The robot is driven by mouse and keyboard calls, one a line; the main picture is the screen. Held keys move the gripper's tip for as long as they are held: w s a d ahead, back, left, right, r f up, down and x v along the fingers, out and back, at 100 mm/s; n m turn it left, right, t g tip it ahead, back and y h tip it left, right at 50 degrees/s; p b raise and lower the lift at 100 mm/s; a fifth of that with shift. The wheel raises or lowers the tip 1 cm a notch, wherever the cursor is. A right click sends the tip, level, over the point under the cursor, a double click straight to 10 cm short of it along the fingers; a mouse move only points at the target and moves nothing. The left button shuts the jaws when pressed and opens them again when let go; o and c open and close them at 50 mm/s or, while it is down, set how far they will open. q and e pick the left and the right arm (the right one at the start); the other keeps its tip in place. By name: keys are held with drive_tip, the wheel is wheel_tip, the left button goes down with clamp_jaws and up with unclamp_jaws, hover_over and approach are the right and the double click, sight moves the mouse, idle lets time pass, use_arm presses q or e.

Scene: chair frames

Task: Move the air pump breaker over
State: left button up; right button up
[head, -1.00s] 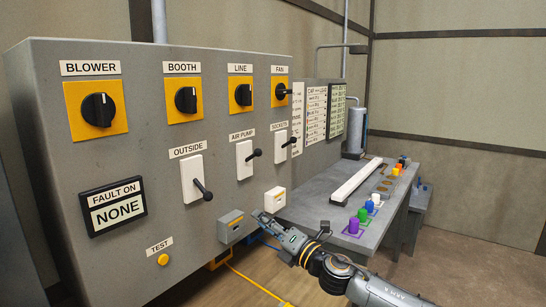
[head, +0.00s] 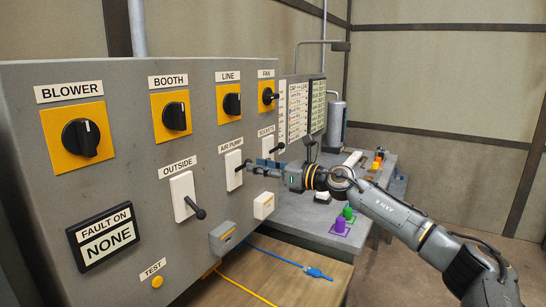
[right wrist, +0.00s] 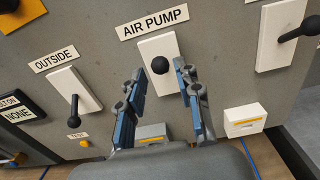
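The air pump breaker is a white plate (head: 233,171) with a black lever (head: 243,165) on the grey panel, under the AIR PUMP label. In the right wrist view its lever knob (right wrist: 160,65) points toward the camera, between and just beyond the fingertips. My right gripper (head: 254,168) is at the breaker, its blue fingers (right wrist: 157,78) spread on both sides of the knob. I see no clear contact with the lever. My left gripper is out of view.
The OUTSIDE breaker (head: 182,197) is to the left and the SOCKETS breaker (head: 268,147) to the right, close to my right gripper. Rotary knobs line the panel top. A grey bench (head: 300,210) with coloured pieces stands to the right. A blue cable (head: 290,263) lies below.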

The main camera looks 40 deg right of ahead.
drive_tip(key=shift+r+p+x, duration=0.2)
drive_tip(key=shift+p+x, duration=0.35)
drive_tip(key=shift+x, duration=0.55)
drive_tip(key=shift+w+f, duration=0.1)
drive_tip(key=shift+f, duration=0.15)
drive_tip(key=shift+c, duration=1.1)
drive_tip(key=c, duration=0.4)
use_arm(q)
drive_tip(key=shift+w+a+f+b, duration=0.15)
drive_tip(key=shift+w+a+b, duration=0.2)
drive_tip(key=shift+b, duration=0.7)
use_arm(e)
drive_tip(key=shift+s+d+f, duration=0.1)
drive_tip(key=shift+s+f, duration=0.25)
drive_tip(key=shift+f, duration=0.5)
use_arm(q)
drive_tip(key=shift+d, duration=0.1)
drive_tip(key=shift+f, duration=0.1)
use_arm(e)
drive_tip(key=shift+f, duration=0.1)
